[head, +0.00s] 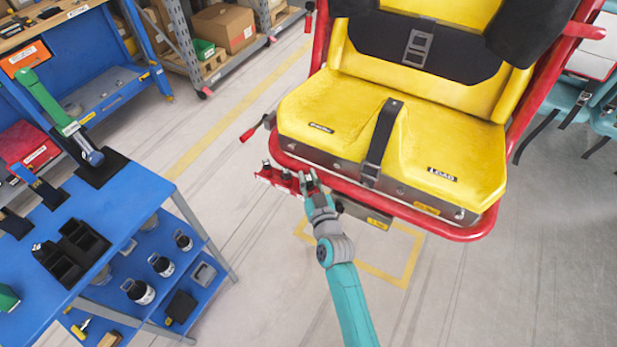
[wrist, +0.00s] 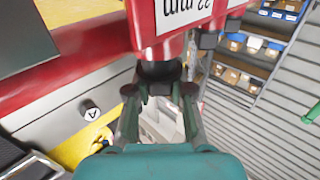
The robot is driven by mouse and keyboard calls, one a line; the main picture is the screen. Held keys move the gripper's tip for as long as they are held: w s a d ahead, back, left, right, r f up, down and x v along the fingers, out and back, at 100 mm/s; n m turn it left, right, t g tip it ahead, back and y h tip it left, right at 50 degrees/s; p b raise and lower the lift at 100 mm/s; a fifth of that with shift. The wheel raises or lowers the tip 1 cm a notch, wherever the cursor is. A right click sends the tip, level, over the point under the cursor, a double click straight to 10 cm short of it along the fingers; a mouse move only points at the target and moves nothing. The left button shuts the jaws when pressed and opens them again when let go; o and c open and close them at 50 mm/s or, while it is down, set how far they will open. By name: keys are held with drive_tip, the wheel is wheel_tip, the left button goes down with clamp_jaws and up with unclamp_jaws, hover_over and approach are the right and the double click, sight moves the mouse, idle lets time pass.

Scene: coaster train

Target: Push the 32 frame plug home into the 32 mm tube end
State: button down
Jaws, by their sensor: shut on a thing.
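In the wrist view a dark round plug (wrist: 160,74) sits between the fingertips of my gripper (wrist: 160,92), which is shut on it. The plug's far end meets the underside of a red block (wrist: 150,22) with a white label (wrist: 183,14) that reads upside down, apparently 32. The tube opening is hidden, so I cannot tell how deep the plug sits. In the head view my gripper (head: 312,184) is at the red bracket (head: 281,179) under the front left edge of the yellow seat (head: 440,130); the plug is too small to make out there.
The red tube frame (head: 440,232) of the coaster car runs close beside my gripper. A blue workbench (head: 130,190) with black holders and tools stands at the left. Grey floor (head: 250,250) between bench and car is clear. Shelves with boxes (head: 222,27) stand behind.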

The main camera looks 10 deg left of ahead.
drive_tip(key=shift+f, duration=0.65)
drive_tip(key=c, duration=1.1)
unclamp_jaws()
drive_tip(key=shift+c, duration=0.2)
drive_tip(key=shift+o, duration=0.9)
drive_tip(key=shift+f, duration=0.1)
drive_tip(key=shift+o, duration=0.2)
